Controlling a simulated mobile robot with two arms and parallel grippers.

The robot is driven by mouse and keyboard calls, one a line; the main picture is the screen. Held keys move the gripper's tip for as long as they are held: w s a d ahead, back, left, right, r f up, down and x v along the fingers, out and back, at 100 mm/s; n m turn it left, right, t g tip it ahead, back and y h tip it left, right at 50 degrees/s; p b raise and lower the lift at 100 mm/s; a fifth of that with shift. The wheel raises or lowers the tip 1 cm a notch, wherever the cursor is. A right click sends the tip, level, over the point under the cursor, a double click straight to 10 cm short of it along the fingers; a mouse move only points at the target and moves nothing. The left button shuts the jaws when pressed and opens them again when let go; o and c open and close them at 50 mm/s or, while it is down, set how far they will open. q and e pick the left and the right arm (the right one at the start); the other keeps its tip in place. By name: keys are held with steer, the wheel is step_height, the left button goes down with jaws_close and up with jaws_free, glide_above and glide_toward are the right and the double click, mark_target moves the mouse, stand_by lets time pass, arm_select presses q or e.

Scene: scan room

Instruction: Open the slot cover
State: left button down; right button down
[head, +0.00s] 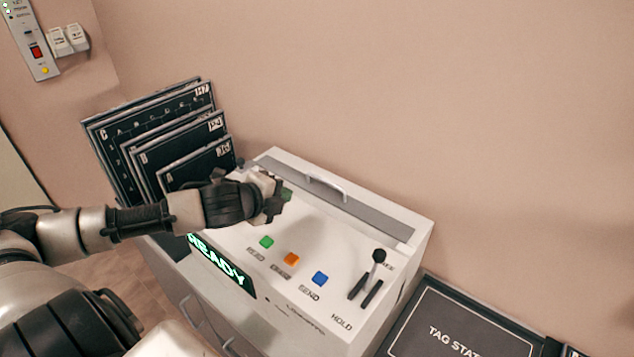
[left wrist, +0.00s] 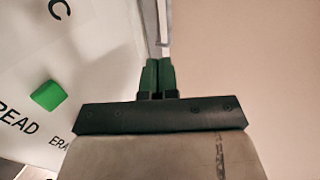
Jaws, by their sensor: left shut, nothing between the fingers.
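There, a grey strip (left wrist: 150,22), likely the cover, runs beyond the fingertips. My right gripper is not in view.
Dark lettered panels (head: 165,140) stand behind my left arm. A dark tag station pad (head: 455,325) lies at right. The wall is close behind.

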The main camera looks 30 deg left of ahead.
arm_select(q)
steer(key=p, duration=0.3)
glide_toward(326, 190)
steer(key=w, duration=0.5)
steer(key=shift+w+d+f, duration=0.15)
steer(key=shift+w+d, duration=0.05)
steer(key=shift+w, duration=0.1)
steer(key=shift+w+d+b, duration=0.1)
steer(key=shift+w+b, duration=0.3)
steer(key=shift+w, duration=1.25)
steer(key=shift+s, duration=0.15)
